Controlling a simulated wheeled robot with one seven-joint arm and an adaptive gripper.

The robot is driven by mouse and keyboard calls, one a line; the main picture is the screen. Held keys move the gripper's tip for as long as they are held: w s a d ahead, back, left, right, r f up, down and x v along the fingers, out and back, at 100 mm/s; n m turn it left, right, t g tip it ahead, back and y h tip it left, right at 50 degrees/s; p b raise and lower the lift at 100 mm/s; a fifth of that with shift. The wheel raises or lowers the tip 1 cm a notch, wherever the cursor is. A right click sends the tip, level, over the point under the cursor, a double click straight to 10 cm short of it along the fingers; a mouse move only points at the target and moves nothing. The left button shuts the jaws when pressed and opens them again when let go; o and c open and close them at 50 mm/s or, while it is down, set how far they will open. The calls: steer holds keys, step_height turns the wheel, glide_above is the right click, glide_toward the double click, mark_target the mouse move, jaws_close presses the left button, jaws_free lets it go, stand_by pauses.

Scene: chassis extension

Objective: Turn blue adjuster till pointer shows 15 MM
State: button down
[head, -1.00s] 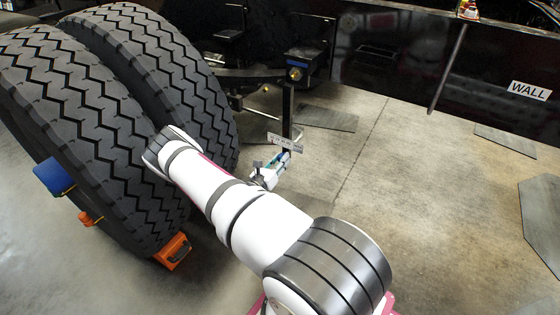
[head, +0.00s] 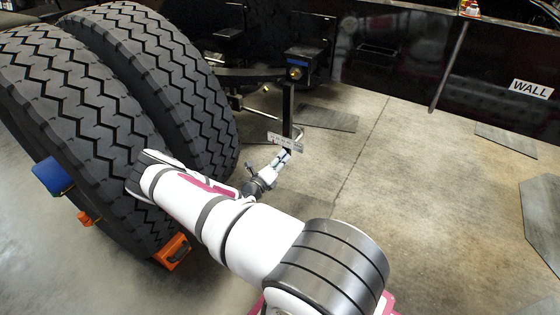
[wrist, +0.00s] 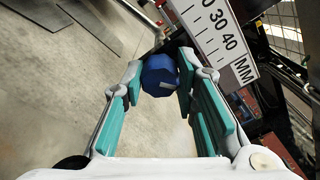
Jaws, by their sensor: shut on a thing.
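The blue adjuster (wrist: 158,72) is a faceted knob between the fingertips of my gripper (wrist: 163,80) in the wrist view. The teal-padded fingers stand on either side of it and are shut on it. A small pale mark shows on its lower right face. The plate (head: 285,141) also shows in the head view above my gripper (head: 284,157). There the adjuster is hidden by the fingers. I cannot make out the pointer or its reading.
Large black tyres (head: 150,110) stand at the left, close to my arm. An orange chock (head: 172,252) sits at their foot. A dark post (head: 288,105) rises behind the scale plate. A dark wall labelled WALL (head: 530,89) is at the back right. The floor (head: 420,200) at the right is mostly clear.

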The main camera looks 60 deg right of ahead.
steer(key=shift+f+n+b, duration=0.15)
steer(key=shift+n+b, duration=0.4)
steer(key=shift+n, duration=4.55)
steer(key=c, duration=1.3)
jaws_free()
steer(key=shift+a, duration=0.1)
steer(key=a, duration=0.8)
steer(key=s+a, duration=0.1)
steer(key=a, duration=0.3)
steer(key=shift+w, duration=0.1)
